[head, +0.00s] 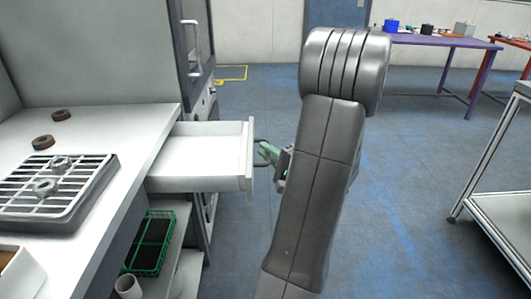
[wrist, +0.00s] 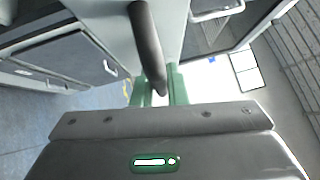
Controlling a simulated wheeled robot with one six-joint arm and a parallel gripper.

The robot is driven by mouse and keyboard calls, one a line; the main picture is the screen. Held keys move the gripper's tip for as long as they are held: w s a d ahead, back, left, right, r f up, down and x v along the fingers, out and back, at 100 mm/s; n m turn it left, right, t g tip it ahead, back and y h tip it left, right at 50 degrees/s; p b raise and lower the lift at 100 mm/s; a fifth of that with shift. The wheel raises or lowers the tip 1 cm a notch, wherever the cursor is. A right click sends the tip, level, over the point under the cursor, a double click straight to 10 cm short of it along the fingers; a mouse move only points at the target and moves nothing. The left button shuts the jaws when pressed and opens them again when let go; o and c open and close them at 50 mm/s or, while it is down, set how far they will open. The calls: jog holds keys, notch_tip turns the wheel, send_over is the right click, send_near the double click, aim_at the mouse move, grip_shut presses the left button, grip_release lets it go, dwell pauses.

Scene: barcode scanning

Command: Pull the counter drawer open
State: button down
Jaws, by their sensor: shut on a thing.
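The white counter drawer (head: 205,152) stands pulled out from under the counter in the head view, and its inside looks empty. Its dark bar handle (head: 259,148) is on the front panel, facing right. My gripper (head: 268,154) is at the handle, with its green fingers around the bar. In the wrist view the dark handle (wrist: 146,40) runs down between the green fingers of my gripper (wrist: 158,90), which are shut on it. My own grey arm hides part of the gripper in the head view.
The counter top (head: 150,125) holds a grey rack (head: 60,190) and dark rings (head: 62,114). A green basket (head: 152,243) sits on a shelf below. A purple table (head: 430,40) is at the back right, and a cart (head: 500,205) at the right. Open floor lies between.

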jog(key=c, duration=1.5)
grip_release()
jog(key=shift+o, duration=0.2)
jog(key=v, duration=1.3)
jog(key=shift+s+d+p, duration=0.3)
jog(key=shift+a, duration=0.1)
jog(key=x, duration=1.4)
